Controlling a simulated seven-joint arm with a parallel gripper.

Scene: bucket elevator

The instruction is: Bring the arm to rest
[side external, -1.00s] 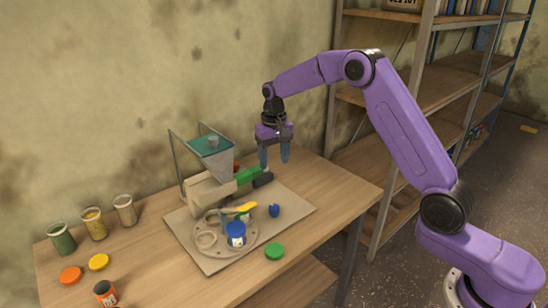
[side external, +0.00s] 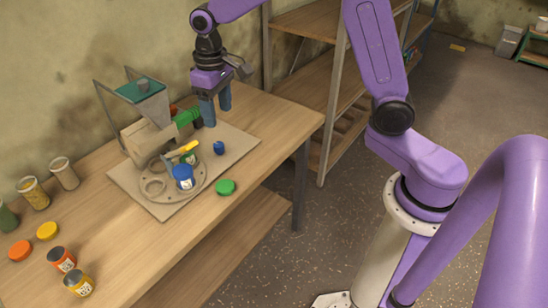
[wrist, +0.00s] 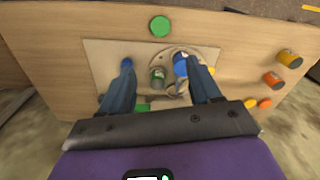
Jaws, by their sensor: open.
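My gripper (side external: 215,108) is open and empty, pointing down above the back right part of the bucket elevator's base board (side external: 232,152). In the wrist view its two blue fingers (wrist: 166,92) are spread wide, with the board below and between them. The machine has a teal-topped hopper (side external: 140,90), a beige body, a green part (side external: 187,117) and a round plate (side external: 160,190). A blue-lidded jar (side external: 183,177) stands on that plate, beside a yellow piece (side external: 184,147). A small blue knob (side external: 219,148) is on the board. In the side view the fingers partly hide what is behind them.
A green lid (side external: 225,187) lies near the table's front edge. Several jars and an orange lid (side external: 20,250) and a yellow lid (side external: 47,231) are at the left. Air above the table's right end is clear.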

